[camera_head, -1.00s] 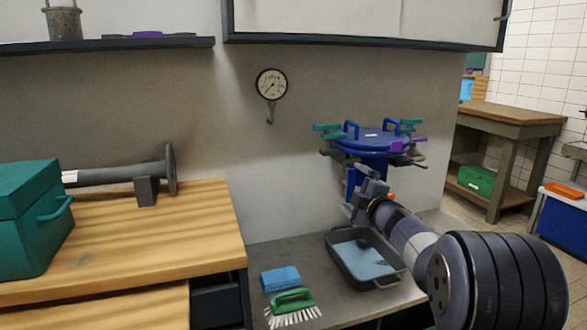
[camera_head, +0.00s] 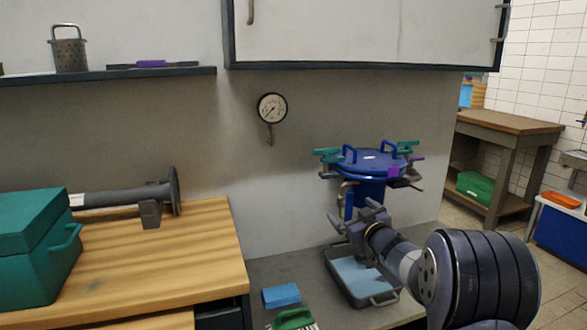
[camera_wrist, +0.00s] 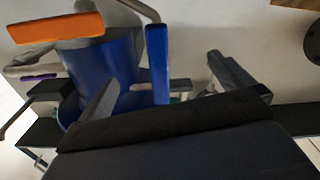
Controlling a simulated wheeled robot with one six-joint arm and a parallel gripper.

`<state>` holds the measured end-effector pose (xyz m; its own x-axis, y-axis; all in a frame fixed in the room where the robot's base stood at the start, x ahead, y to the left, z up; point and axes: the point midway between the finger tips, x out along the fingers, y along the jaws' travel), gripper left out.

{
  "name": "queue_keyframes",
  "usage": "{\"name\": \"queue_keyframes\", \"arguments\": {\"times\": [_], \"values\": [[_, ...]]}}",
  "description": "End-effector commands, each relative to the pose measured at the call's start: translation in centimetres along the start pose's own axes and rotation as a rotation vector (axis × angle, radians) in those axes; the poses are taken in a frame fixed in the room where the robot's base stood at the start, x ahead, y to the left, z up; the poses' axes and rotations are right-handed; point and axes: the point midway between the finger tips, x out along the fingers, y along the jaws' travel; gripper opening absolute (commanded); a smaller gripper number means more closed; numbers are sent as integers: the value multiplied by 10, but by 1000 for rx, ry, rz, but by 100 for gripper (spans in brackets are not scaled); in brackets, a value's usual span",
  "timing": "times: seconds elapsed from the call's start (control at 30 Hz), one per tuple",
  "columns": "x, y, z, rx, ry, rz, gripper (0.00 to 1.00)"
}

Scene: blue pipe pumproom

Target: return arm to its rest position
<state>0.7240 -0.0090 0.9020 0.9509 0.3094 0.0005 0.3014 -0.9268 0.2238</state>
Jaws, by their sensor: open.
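My arm reaches in from the lower right in the head view. My gripper (camera_head: 362,218) is at its end, in front of the blue lidded vessel (camera_head: 368,172) and above the grey tray (camera_head: 360,278). In the wrist view the two fingers of my gripper (camera_wrist: 165,92) stand wide apart with nothing held. The blue vessel body (camera_wrist: 118,65), a blue bar (camera_wrist: 157,62) and an orange-ended handle (camera_wrist: 55,28) show close beyond them. My gripper's exact distance from the vessel is hard to tell.
A wooden bench (camera_head: 150,250) with a teal box (camera_head: 38,250) is at left. A blue sponge (camera_head: 281,295) and green brush (camera_head: 293,319) lie left of the tray. A wall cabinet (camera_head: 365,35) hangs above, and a pressure gauge (camera_head: 272,108) is on the wall.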

Motion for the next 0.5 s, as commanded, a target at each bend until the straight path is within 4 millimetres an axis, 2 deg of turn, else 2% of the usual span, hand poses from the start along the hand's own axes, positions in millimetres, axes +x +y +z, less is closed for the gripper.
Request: {"name": "queue_keyframes", "arguments": {"times": [0.27,0.5], "values": [[0,1,-1,221,-2,0,100],[-12,1,0,228,-1,1,100]]}}
